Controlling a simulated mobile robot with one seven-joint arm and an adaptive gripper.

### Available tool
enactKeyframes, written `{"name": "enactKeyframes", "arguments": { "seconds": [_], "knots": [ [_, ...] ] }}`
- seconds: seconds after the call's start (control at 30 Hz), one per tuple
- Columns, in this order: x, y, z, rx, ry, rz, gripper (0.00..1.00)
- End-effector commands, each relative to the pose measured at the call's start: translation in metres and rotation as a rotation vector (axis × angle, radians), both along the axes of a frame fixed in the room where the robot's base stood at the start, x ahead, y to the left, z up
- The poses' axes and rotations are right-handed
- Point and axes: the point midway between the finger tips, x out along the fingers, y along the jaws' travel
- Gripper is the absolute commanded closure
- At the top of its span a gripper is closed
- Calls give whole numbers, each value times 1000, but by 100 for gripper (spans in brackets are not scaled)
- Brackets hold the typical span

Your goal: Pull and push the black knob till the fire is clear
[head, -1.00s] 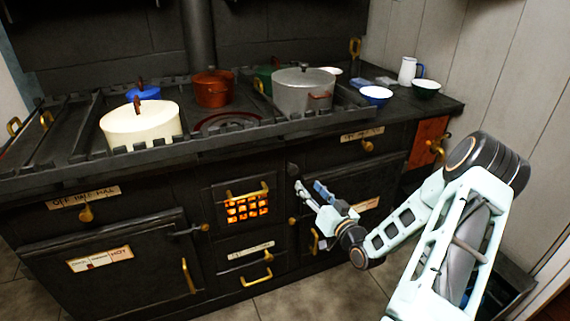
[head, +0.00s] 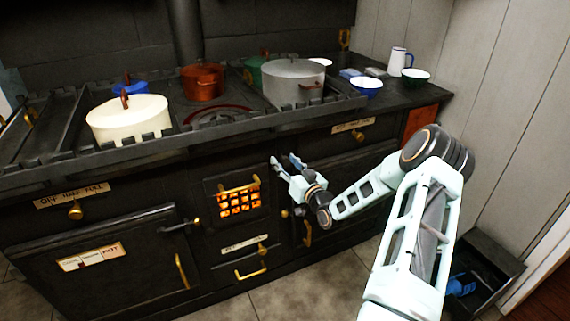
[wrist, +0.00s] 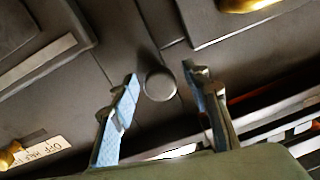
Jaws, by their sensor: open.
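The black knob (wrist: 160,84) is a round dark disc on the stove front in the wrist view. It sits between the tips of my open gripper (wrist: 161,76), with gaps visible on both sides. Whether the fingers reach around it in depth I cannot tell. In the head view my gripper (head: 284,161) is at the stove front, up and right of the fire grate, and the knob is hidden behind it. The fire (head: 240,204) glows orange behind the barred grate of the black stove (head: 120,190).
Brass handles (head: 306,234) and a lower drawer handle (head: 250,273) stick out near my gripper. On the stovetop stand a cream pot (head: 128,120), a red pot (head: 202,83) and a grey pot (head: 293,82). Floor (head: 300,290) is clear in front.

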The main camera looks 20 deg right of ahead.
Motion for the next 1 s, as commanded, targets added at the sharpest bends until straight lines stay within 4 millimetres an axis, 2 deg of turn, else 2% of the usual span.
{"name": "enactKeyframes", "arguments": {
  "seconds": [0.27, 0.67, 0.9, 1.0],
  "knots": [
    [2, 0, 0, 1, 1, 0, 57],
    [2, 0, 0, 0, 1, 0, 99],
    [1, 0, 0, 0, 1, 1, 100],
    [-6, 0, -1, 0, 3, 0, 100]
  ]
}}
